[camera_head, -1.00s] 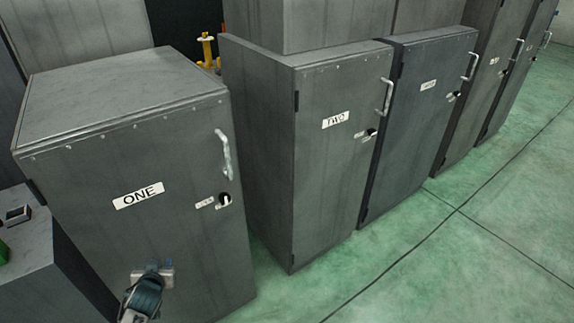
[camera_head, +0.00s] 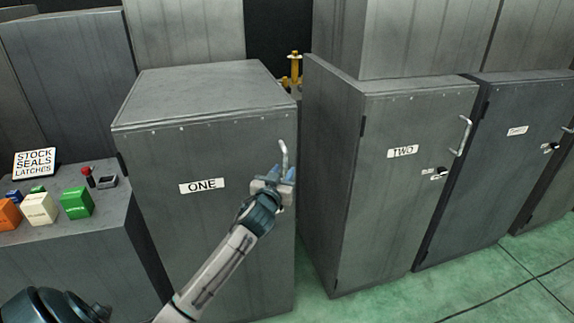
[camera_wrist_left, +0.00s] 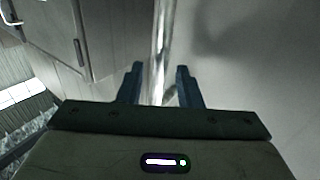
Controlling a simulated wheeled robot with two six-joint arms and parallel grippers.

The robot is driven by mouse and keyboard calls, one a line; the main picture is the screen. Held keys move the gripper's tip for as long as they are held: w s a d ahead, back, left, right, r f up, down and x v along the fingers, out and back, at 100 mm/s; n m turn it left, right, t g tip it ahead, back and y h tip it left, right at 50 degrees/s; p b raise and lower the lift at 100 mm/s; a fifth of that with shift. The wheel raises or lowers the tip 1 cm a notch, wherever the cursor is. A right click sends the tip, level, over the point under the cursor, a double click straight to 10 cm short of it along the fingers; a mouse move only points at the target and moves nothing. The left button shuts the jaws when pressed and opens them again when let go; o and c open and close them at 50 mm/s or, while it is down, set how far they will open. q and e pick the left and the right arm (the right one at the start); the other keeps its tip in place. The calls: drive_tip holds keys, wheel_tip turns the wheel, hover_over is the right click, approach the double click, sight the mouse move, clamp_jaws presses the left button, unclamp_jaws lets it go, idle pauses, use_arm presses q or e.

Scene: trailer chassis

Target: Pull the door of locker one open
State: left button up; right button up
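Locker one (camera_head: 215,235) is a grey metal cabinet with a label reading ONE (camera_head: 202,186) on its door, which looks shut. Its pale bar handle (camera_head: 284,157) is near the door's upper right edge. My left gripper (camera_head: 284,172) is at the lower part of this handle and hides it there. In the left wrist view the handle bar (camera_wrist_left: 161,45) runs between the two blue fingers of my left gripper (camera_wrist_left: 160,72). The fingers stand apart, with a gap on each side of the bar. My right gripper is not in view.
Locker two (camera_head: 400,220) stands shut to the right, past a narrow gap, with further lockers beyond. On the left, a grey bench (camera_head: 95,240) carries coloured boxes and a sign (camera_head: 36,163). Green floor (camera_head: 480,290) is open at the lower right.

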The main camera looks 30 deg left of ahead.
sight(285, 169)
use_arm(q)
drive_tip(key=shift+x, duration=1.6)
clamp_jaws()
drive_tip(key=shift+s, duration=0.1)
